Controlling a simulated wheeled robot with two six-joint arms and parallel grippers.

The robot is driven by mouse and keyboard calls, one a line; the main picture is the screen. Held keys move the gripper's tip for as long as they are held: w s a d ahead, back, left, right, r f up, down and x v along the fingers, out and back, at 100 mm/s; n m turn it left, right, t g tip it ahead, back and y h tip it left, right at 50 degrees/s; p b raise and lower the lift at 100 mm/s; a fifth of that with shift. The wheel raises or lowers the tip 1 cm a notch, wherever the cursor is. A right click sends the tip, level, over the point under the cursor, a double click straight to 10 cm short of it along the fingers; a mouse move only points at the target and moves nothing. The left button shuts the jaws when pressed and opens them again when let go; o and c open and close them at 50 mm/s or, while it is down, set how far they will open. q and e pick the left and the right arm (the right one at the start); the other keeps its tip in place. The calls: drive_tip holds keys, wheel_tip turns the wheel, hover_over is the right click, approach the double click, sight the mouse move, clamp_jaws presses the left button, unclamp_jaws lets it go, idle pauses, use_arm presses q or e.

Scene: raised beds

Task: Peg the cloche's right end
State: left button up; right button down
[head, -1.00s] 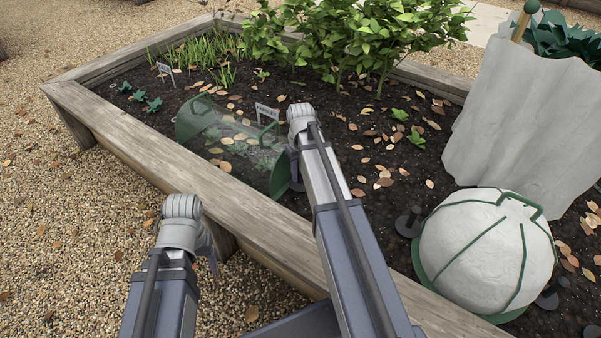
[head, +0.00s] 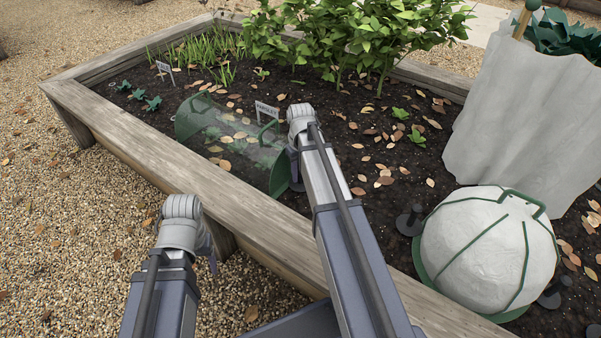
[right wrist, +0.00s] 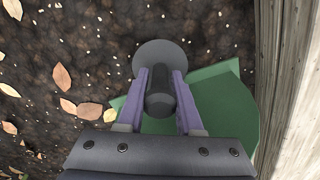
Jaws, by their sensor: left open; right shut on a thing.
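The clear green cloche (head: 228,138) lies lengthwise along the front of the raised bed, with green end plates. In the head view my right arm partly hides its right end (head: 279,174). My right gripper (head: 295,160) is beside that end. In the right wrist view its purple fingers (right wrist: 160,92) are shut on the grip of a dark peg (right wrist: 155,58) with a round disc. The disc overlaps a corner of the green plate (right wrist: 222,105). Whether the peg is in the soil cannot be told. My left gripper (head: 208,252) hangs outside the bed, over the gravel, with no object visible in it.
The wooden bed edge (head: 160,150) runs between my arms. A white-covered dome (head: 487,245) with green ribs and dark pegs (head: 410,218) stands at right. White fabric (head: 515,120) hangs behind it. Leafy plants (head: 350,40) fill the back.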

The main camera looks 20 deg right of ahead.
drive_tip(key=shift+f, duration=0.4)
drive_tip(key=shift+c, duration=2.4)
unclamp_jaws()
drive_tip(key=shift+r+p, duration=0.5)
wheel_tip(320, 180, up, 8)
drive_tip(key=p, duration=0.7)
drive_tip(key=shift+f+p, duration=0.1)
drive_tip(key=shift+p, duration=0.3)
